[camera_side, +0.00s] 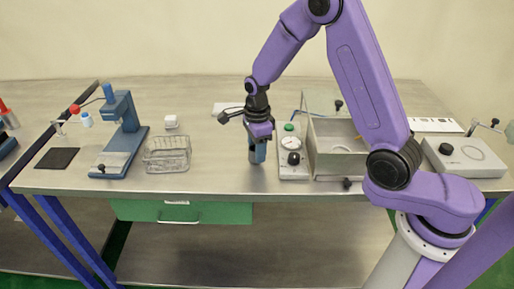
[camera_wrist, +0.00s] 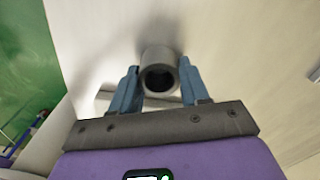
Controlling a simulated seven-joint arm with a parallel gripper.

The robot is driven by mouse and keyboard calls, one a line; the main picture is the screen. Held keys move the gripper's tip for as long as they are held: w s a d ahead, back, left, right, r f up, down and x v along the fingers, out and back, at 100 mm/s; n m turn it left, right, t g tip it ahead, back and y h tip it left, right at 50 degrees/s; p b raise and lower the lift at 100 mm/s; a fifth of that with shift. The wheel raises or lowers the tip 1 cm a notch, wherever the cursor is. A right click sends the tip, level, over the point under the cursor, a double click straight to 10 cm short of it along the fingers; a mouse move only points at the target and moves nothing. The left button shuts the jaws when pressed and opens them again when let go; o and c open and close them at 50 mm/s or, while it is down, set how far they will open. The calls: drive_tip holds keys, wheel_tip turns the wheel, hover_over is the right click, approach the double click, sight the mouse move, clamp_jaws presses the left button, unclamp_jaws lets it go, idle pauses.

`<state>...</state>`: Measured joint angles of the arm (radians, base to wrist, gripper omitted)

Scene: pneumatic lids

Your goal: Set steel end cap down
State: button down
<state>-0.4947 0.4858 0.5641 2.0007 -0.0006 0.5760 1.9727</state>
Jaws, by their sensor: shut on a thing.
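The steel end cap (camera_wrist: 159,60) is a grey hollow cylinder with a dark round opening facing the wrist camera. It sits between the two blue fingers of my gripper (camera_wrist: 158,88), which are shut on it. In the side view my gripper (camera_side: 257,156) points down over the steel table, left of the gauge panel. The end cap (camera_side: 254,161) shows there only as a small grey piece at the fingertips, low near the table top. I cannot tell whether it touches the table.
A gauge panel (camera_side: 292,158) with a green button and black knob stands close right of my gripper. A grey open box (camera_side: 337,160) is beyond it. A wire basket (camera_side: 167,154) and blue press (camera_side: 125,136) stand left. The table (camera_side: 215,172) is clear between basket and gripper.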

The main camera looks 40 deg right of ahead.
drive_tip(key=shift+f, duration=0.15)
drive_tip(key=c, duration=0.5)
unclamp_jaws()
drive_tip(key=shift+c, duration=0.2)
wheel_tip(320, 180, up, 12)
drive_tip(key=shift+r, duration=0.2)
